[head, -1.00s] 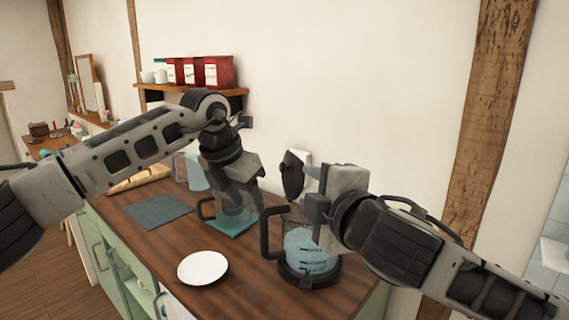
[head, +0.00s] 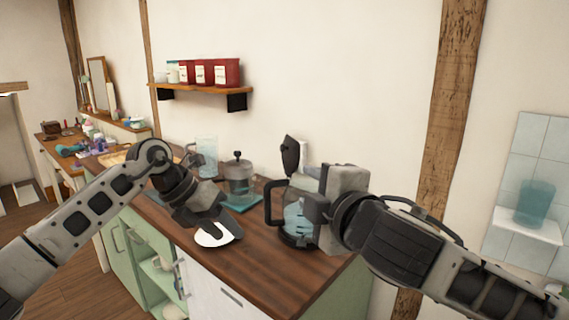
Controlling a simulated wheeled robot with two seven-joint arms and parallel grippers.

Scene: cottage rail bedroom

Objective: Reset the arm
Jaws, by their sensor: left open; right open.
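My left arm comes in from the left, and its gripper (head: 222,226) hangs over the white plate (head: 214,238) near the counter's front edge, partly hiding it. The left gripper is open and I see nothing in it. My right gripper (head: 312,204) is open beside the glass jug with a black handle (head: 274,203), at the right part of the counter. It covers part of the jug, so I cannot tell whether they touch.
The wooden counter (head: 285,268) has a French press (head: 238,180) on a teal mat (head: 248,204) and a clear pitcher (head: 207,155) behind. A shelf (head: 200,91) holds red canisters (head: 227,72). At right, a teal cup (head: 535,203) stands on a wall ledge (head: 520,229).

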